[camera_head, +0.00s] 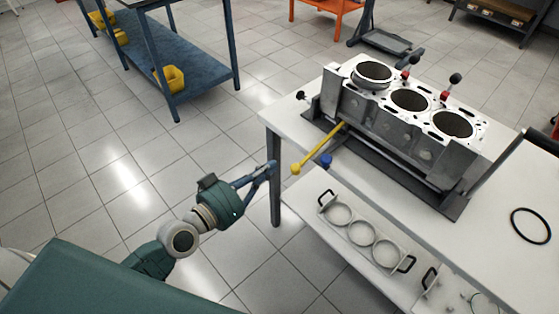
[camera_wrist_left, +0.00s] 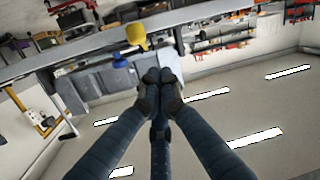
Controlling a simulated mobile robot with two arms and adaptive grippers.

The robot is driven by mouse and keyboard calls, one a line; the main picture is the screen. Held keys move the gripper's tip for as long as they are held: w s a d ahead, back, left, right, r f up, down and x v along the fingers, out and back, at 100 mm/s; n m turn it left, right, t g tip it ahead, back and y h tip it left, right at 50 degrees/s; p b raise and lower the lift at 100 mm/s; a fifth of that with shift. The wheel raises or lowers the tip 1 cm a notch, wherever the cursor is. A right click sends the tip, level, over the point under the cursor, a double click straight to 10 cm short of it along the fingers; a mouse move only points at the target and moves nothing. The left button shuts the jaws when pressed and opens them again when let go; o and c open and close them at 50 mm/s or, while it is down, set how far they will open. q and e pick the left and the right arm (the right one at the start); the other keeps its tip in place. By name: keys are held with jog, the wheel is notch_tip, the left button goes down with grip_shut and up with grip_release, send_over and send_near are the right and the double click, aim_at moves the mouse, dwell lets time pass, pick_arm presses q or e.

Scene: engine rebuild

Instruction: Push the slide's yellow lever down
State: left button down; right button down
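The yellow lever (camera_head: 321,149) juts out from the slide under the engine block, past the table's near left edge, and ends in a round yellow knob (camera_head: 296,168). In the left wrist view the yellow knob (camera_wrist_left: 136,34) shows above and slightly left of the fingertips. My left gripper (camera_head: 270,168) is just left of the knob, with a small gap in the picture. In the left wrist view the fingers of this gripper (camera_wrist_left: 160,78) meet at their tips with nothing between them. My right gripper is not in view.
A grey engine block (camera_head: 385,124) stands on the white table (camera_head: 500,215). A blue knob (camera_head: 327,161) is close to the lever. A holder with several rings (camera_head: 361,232) lies on the lower shelf. A black ring (camera_head: 530,225) lies at right.

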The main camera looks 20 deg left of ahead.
pick_arm(q)
jog(key=shift+v, duration=0.95)
jog(key=shift+f, duration=0.1)
